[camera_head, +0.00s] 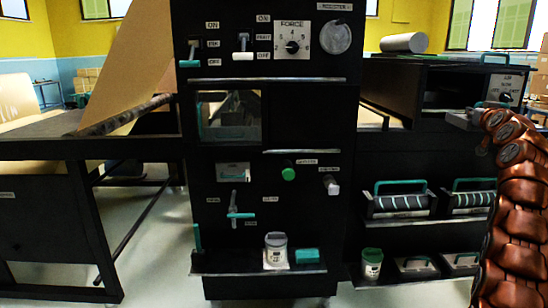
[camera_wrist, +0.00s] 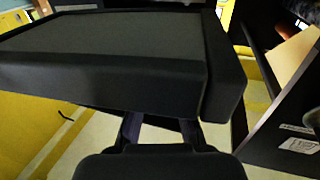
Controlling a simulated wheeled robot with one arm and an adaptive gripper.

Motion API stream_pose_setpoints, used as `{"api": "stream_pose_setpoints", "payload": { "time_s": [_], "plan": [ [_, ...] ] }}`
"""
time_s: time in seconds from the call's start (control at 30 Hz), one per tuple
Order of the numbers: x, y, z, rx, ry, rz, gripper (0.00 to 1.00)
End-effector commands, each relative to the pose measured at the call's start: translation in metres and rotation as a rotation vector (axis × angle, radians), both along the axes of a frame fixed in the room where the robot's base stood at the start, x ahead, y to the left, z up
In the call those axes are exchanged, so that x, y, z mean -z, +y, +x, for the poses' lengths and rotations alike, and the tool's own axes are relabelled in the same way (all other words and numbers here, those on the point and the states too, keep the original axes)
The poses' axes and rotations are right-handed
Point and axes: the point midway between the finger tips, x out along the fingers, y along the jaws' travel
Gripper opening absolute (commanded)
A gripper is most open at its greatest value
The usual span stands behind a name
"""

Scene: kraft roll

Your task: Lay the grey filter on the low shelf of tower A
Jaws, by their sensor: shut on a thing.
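A slab with a dark grey face and thick black frame, apparently the grey filter (camera_wrist: 130,45), fills the upper wrist view. My gripper (camera_wrist: 163,128) is shut on its near edge; the fingers are partly hidden behind the slab and wrist housing. In the head view my arm rises at the right, and the filter cannot be clearly made out there. A tall black tower (camera_head: 305,120) stands in the middle, with a low shelf (camera_head: 258,271) at its foot. I cannot read which tower is A.
The low shelf holds a white jar (camera_head: 276,250) and a teal block (camera_head: 307,255). At right, shelves hold cassettes with teal handles (camera_head: 400,203) and a green-lidded jar (camera_head: 372,264). A black table (camera_head: 40,150) stands left. Floor shows between table and tower.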

Motion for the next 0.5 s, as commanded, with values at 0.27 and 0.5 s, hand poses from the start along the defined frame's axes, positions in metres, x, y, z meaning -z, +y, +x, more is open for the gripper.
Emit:
{"api": "stream_pose_setpoints", "payload": {
  "time_s": [0.27,0.5],
  "plan": [
    [0.0032,0.0025,0.0049,0.006,0.0,-0.001,0.0],
    [0.0062,0.0027,0.0073,0.013,0.003,0.001,0.0]
  ]
}}
